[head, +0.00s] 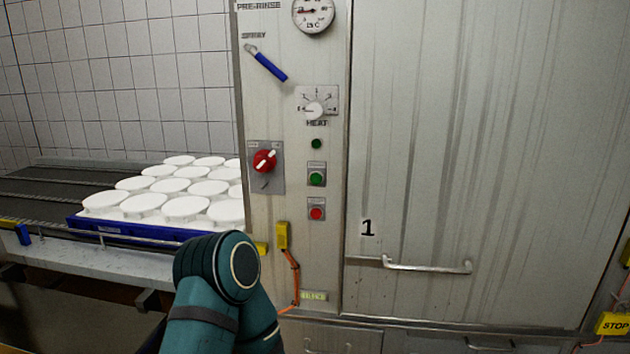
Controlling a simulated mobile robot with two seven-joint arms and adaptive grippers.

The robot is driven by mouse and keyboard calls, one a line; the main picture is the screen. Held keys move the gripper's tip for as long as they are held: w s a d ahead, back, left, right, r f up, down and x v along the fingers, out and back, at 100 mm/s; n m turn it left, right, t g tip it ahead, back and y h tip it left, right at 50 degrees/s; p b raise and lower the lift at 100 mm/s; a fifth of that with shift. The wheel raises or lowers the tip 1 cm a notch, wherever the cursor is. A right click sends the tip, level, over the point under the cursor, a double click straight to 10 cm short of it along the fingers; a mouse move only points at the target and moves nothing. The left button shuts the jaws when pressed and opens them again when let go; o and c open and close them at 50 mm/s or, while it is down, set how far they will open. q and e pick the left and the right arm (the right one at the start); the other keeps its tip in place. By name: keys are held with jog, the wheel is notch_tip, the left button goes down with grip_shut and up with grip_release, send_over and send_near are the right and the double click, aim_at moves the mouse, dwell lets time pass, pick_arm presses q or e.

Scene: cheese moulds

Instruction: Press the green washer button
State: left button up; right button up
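The washer's steel control panel (288,120) stands upright in the middle of the head view. A round green button (317,179) sits on a small grey plate on it. A smaller green disc (316,144), a lamp or button, is just above. A red button (317,214) is on its own plate just below. Nothing covers the green button. A teal link of one of my arms is at the bottom, left of and below the buttons. Neither gripper shows in this view, so their states are hidden.
A red rotary switch (264,161), a blue-handled lever (268,66) and a heat dial (314,108) are nearby on the panel. A closed steel door (480,160) with a bar handle (428,267) is right. A blue tray (120,232) of white moulds (186,208) sits left on a conveyor.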

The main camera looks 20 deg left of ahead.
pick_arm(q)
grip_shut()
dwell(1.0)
